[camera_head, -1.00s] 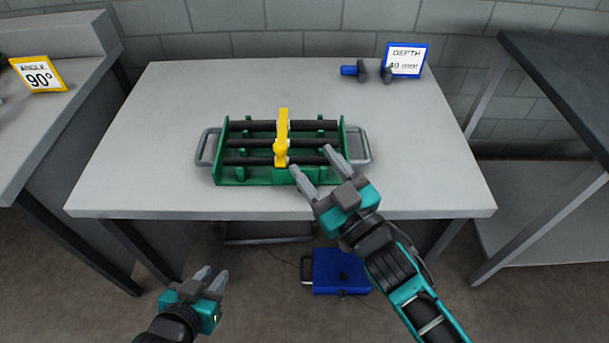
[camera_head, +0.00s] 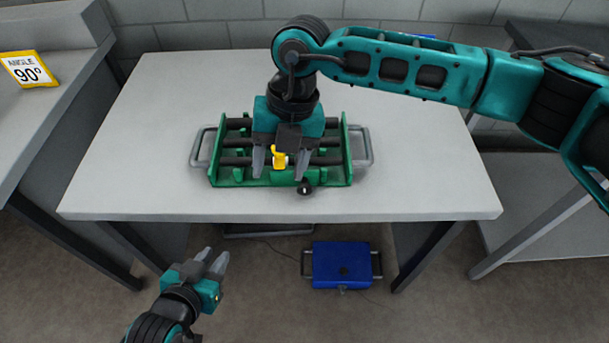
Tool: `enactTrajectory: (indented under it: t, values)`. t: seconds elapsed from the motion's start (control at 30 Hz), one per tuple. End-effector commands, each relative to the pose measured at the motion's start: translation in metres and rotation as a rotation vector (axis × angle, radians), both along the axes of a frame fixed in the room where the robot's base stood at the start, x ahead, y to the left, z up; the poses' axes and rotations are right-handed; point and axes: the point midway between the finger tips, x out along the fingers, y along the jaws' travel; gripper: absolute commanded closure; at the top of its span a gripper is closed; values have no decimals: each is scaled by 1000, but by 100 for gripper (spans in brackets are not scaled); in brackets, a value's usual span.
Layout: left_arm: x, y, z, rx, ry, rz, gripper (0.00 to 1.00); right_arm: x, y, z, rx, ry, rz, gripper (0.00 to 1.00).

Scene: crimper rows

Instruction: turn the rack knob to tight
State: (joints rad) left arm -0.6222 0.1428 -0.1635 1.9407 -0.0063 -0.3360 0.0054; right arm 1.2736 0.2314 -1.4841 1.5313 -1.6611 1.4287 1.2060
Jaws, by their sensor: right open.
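The green rack (camera_head: 226,181) lies on the grey table, with dark rods across it and a grey handle at each end. A small black knob (camera_head: 305,187) shows at its front edge, right of the middle. My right gripper (camera_head: 279,177) points down over the rack's middle, open. Its right finger ends just above and left of the knob, and I cannot tell whether they touch. A yellow clamp part (camera_head: 279,158) shows between the fingers; the rest of it is hidden behind the gripper. My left gripper (camera_head: 213,256) is open and empty, low in front of the table.
A yellow-framed "ANGLE 90°" sign (camera_head: 30,69) stands on the left side bench. A blue case (camera_head: 341,265) sits under the table. The tabletop left of the rack is clear.

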Motion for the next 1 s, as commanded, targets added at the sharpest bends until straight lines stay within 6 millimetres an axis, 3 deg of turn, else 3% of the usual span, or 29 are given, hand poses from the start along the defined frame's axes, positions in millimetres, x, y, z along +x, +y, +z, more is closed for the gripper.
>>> enactTrajectory:
  t: [0.03, 0.13, 0.33, 0.8, 1.0]
  values:
    - [0, 0, 0, 0, 0, 0, 73, 15, -14, 5, -73, -54, -18, 41]
    - [0, 0, 0, 0, 0, 0, 73, 32, -33, 10, -167, -120, -51, 41]
    - [0, 0, 0, 0, 1, 0, 73, 39, -42, 1, -210, -144, -66, 41]
    - [-3, 0, -1, 0, 6, 1, 73, 38, -40, -89, -204, -140, -64, 41]
    - [-3, 1, -2, 0, 6, 1, 73, 38, -40, -111, -203, -142, -64, 41]
